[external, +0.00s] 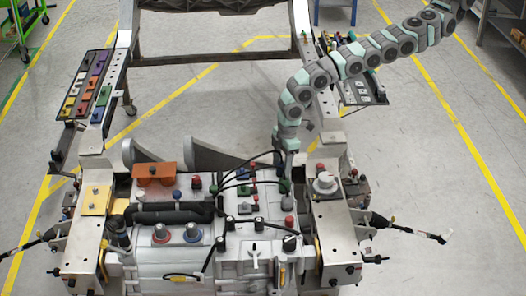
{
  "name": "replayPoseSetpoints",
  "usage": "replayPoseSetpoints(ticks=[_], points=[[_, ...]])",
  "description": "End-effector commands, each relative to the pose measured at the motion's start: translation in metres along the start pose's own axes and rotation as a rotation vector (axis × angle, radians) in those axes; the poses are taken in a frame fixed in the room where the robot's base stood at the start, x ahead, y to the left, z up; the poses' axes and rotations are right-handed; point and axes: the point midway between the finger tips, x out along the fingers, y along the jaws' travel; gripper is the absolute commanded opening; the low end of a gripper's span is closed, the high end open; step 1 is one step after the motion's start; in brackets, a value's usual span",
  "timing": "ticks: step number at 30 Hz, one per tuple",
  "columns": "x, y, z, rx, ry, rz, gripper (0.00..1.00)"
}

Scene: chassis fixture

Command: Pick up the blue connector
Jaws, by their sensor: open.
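My gripper (284,177) is at the lower end of the grey and teal arm, pointing down over the right part of the chassis unit. It is small in view, and I see nothing clearly held in it. A small blue piece, possibly the blue connector (281,167), shows right at the gripper, partly hidden by it. A green piece (284,187) sits just below the fingertips. I cannot tell whether the gripper touches either piece.
Black cables (238,172) arch just left of my gripper. An orange block (154,174) and a black hose (170,212) are on the unit's left. A tray (108,54) of coloured connectors stands far left, another tray (366,91) behind the arm. Metal rails (334,225) flank the unit.

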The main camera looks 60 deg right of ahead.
Motion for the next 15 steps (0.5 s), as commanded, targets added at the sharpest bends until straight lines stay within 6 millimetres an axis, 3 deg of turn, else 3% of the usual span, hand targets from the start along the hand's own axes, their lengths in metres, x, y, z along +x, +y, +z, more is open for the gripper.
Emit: replayPoseSetpoints(ticks=[2,15], points=[[-0.0002,0.0001,0.0001,0.000,0.000,0.000,0.56],[0.0001,0.0002,0.0004,0.000,-0.001,0.000,0.20]])
